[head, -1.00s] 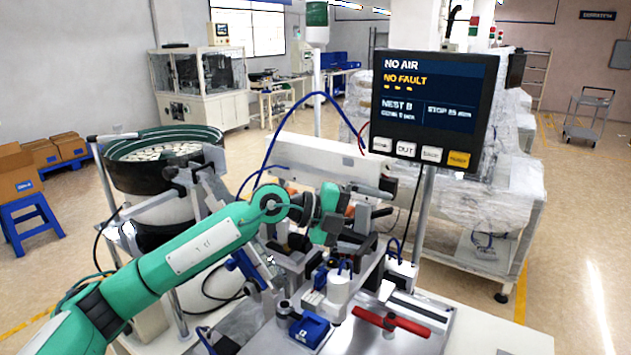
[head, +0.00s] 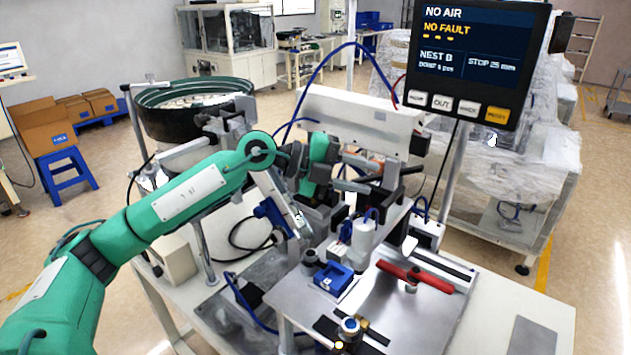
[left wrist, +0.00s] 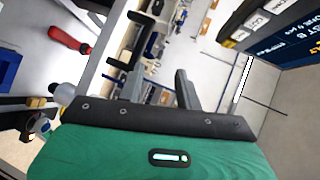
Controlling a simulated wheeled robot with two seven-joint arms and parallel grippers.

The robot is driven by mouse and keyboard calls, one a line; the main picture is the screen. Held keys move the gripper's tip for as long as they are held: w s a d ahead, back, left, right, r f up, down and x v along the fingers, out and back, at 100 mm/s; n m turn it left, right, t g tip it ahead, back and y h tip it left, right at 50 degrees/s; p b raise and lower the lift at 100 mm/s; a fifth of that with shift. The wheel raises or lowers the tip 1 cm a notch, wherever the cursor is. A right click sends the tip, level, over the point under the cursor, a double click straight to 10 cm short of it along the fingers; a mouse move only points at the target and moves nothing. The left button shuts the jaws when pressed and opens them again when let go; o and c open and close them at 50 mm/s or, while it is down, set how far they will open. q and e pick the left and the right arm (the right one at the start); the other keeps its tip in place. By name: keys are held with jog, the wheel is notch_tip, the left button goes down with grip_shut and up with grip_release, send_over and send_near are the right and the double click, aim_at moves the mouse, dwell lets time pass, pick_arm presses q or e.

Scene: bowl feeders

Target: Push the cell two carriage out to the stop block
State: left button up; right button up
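My left gripper (head: 352,176) is at the station under the white beam, its fingers pointing right among dark parts. In the left wrist view its fingers (left wrist: 160,80) stand apart with nothing clearly between them. I cannot clearly pick out the cell two carriage or its stop block among the crowded fixtures. A white cylindrical unit (head: 360,235) and a blue block (head: 333,278) stand on the metal plate (head: 390,322), nearer the camera than the gripper. Whether the fingers touch anything is hidden in the head view. My right gripper is out of view.
A red handle (head: 415,276) lies across the plate, also in the left wrist view (left wrist: 68,40). The white beam (head: 360,118) and a blue hose hang above the gripper. A bowl feeder (head: 195,110) stands left. The display panel (head: 475,62) reads NO AIR, NO FAULT, NEST B.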

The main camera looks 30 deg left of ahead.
pick_arm(q)
jog(key=s+a+b, duration=0.3)
jog(key=s+a, duration=0.1)
jog(key=a, duration=0.2)
jog(key=shift+s+a+b, duration=0.3)
jog(key=shift+a+b, duration=0.05)
jog(key=shift+a, duration=0.05)
dwell(0.3)
jog(key=shift+f, duration=0.1)
dwell(0.3)
jog(key=shift+p, duration=0.3)
